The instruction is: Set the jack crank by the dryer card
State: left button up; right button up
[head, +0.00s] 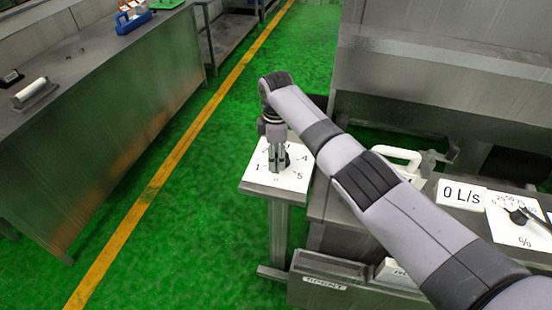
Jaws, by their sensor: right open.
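My right gripper (277,158) points down over a white dial plate (296,184) on a post. Its fingers are open and stand at a small dark knob or crank (287,160) in the middle of the plate. The figures 1, 4, 5 and 0 can be read around it. The gripper hides part of the plate and crank, so I cannot tell the crank's setting or whether the fingers touch it. I cannot make out a dryer card. My left gripper is not in view.
A white "0 L/s" sign (461,195) and a % dial (520,222) with a black knob are on the right bench. A white handle (398,157) stands beside my right arm. A metal counter (100,110) stands left. Green floor between is free.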

notch_tip(320, 180, up, 10)
jog(key=shift+r, duration=0.2)
jog(key=shift+f, duration=0.1)
dwell(0.4)
